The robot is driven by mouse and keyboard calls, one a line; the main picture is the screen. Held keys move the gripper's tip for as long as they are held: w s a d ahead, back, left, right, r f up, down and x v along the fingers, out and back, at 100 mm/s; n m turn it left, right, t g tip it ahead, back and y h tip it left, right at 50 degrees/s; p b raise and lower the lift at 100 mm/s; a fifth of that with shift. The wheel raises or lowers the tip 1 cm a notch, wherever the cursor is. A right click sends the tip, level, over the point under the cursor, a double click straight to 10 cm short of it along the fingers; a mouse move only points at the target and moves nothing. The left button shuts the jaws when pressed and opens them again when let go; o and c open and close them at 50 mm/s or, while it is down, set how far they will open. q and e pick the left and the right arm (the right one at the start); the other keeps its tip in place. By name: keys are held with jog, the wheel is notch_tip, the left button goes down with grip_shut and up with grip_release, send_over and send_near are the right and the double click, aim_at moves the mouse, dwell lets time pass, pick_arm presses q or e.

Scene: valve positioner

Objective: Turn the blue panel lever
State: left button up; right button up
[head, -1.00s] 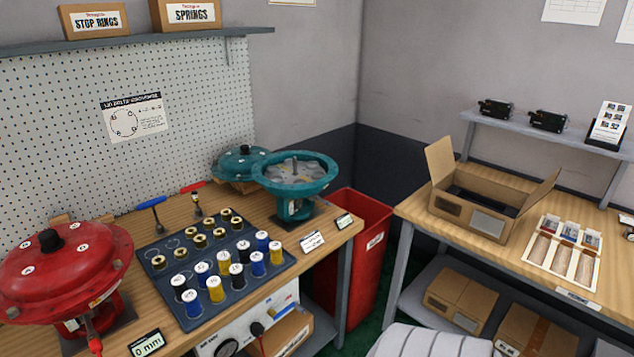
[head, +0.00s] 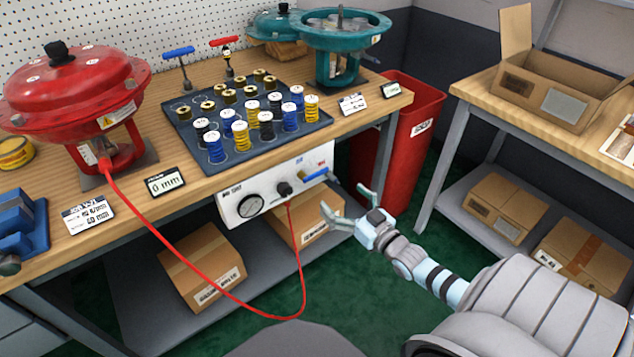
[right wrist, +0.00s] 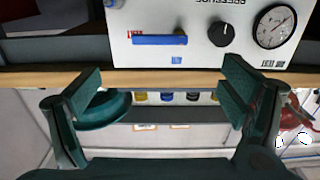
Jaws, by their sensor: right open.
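The blue lever (head: 315,175) is on the right part of a white panel (head: 262,196) fixed under the bench's front edge. In the right wrist view the blue lever (right wrist: 160,40) lies level along the panel, with a black knob and a gauge beside it. My right gripper (head: 344,201) is open and empty, in front of the panel and to the lower right of the lever, apart from it. In the right wrist view my right gripper (right wrist: 162,84) has its fingers wide apart, with the lever beyond them. My left gripper is not in view.
A red hose (head: 230,292) hangs from the panel to the red actuator (head: 75,95). Cardboard boxes (head: 203,272) sit on the shelf below. A red bin (head: 405,150) stands right of the bench. The green floor is free around my arm.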

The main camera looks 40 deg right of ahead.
aim_at(317, 175)
jog(key=w+b, duration=0.1)
jog(key=w, duration=0.2)
jog(key=w+b, duration=0.1)
jog(key=w, duration=0.3)
jog(key=w+b, duration=0.1)
jog(key=w, duration=0.3)
jog(key=shift+d+b, duration=0.25)
jog(key=shift+b, duration=0.15)
jog(key=shift+w+f, duration=0.1)
jog(key=shift+w, duration=0.35)
jog(key=shift+a, duration=0.1)
jog(key=shift+c, duration=0.3)
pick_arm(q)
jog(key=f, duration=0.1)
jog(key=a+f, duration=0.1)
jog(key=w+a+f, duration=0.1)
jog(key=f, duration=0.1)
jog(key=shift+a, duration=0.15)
pick_arm(e)
jog(key=c, duration=1.6)
